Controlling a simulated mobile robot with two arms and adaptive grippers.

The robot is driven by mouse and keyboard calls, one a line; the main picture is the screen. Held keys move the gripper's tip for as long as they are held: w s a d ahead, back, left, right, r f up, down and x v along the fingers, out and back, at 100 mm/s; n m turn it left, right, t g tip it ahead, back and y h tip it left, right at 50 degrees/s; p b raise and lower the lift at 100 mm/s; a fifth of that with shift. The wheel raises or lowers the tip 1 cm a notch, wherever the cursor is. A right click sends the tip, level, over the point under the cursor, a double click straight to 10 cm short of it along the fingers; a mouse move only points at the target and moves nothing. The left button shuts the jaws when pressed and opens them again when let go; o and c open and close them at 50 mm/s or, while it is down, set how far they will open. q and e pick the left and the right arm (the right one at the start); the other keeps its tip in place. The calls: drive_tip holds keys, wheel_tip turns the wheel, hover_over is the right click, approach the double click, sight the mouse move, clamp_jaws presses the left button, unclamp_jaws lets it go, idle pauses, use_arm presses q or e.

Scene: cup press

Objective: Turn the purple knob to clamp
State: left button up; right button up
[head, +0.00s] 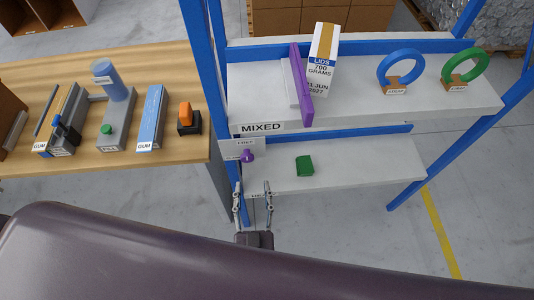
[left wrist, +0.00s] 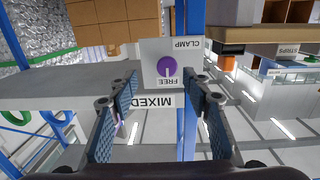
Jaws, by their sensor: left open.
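The purple knob (head: 247,156) sits low on a pale panel (head: 232,149) at the left post of the shelf rack. In the left wrist view the knob (left wrist: 167,67) shows upside down on the panel (left wrist: 150,48), with FREE and CLAMP printed on it. A pale mark on the knob appears to point towards FREE. My left gripper (head: 252,187) is open, its fingers spread just below and in front of the knob. In the left wrist view the open fingers (left wrist: 163,88) frame the knob from both sides, with nothing between them. My right gripper is not in view.
A green block (head: 304,166) lies on the lower shelf (head: 365,168). A wooden table (head: 185,68) with devices stands left.

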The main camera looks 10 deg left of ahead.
sight(247, 160)
use_arm(q)
drive_tip(key=shift+n+y, duration=0.3)
drive_tip(key=w, duration=0.1)
drive_tip(key=w+a+r+p, duration=0.1)
drive_tip(key=w+a, duration=0.1)
drive_tip(key=w, duration=0.1)
drive_tip(key=shift+a+r, duration=0.2)
drive_tip(key=shift+r, duration=0.15)
drive_tip(key=shift+p+x, duration=0.35)
drive_tip(key=shift+x, duration=0.8)
drive_tip(key=shift+w+d+f, duration=0.1)
drive_tip(key=shift+w+f, duration=0.1)
drive_tip(key=shift+w, duration=0.35)
drive_tip(key=c, duration=1.1)
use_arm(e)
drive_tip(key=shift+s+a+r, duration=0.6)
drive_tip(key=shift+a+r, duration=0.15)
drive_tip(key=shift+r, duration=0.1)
